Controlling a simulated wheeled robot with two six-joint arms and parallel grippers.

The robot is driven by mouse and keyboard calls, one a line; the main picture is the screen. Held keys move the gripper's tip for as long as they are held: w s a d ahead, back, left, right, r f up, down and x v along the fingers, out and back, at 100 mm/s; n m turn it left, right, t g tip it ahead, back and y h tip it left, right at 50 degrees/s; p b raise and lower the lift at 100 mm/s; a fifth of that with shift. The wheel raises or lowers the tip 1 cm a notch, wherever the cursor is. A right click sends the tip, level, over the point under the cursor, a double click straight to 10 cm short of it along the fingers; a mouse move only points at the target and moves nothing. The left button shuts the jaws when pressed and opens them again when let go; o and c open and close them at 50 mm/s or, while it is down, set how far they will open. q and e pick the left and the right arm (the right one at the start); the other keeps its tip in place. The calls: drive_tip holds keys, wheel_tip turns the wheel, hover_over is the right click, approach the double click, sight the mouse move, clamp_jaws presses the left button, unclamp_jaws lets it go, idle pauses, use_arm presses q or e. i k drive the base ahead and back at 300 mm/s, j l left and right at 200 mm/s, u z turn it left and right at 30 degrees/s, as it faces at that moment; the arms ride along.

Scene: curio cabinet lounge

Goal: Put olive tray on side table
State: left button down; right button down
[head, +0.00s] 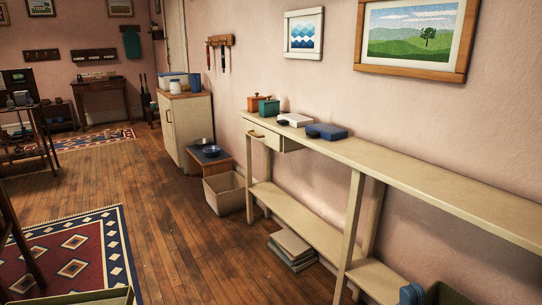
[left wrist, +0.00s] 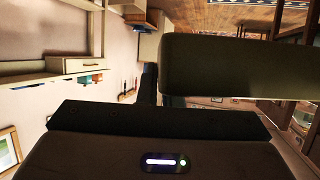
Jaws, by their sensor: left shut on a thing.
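The olive tray (head: 85,299) shows only as a rim at the bottom left of the head view. In the left wrist view a broad olive-dark slab, which looks like the tray's wall (left wrist: 235,66), fills the upper right, close to my left gripper (left wrist: 155,100). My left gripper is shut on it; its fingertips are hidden. At the bottom right of the head view, a blue rounded part, apparently of my right gripper (head: 412,294), is cut off beside a dark green piece (head: 445,294). Its jaws are not clear. I cannot tell which table is the side table.
A long cream console table (head: 410,167) along the right wall bears several small boxes. Beyond it are a bin (head: 225,195), a low table with bowls (head: 225,163) and a cream cabinet (head: 184,128). Open wooden floor (head: 165,215) and a patterned rug (head: 80,262) lie left.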

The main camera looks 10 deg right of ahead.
sight(504, 208)
drive_tip(key=k+l+z, duration=0.1)
drive_tip(key=z, duration=1.25)
drive_tip(key=k+l, duration=0.05)
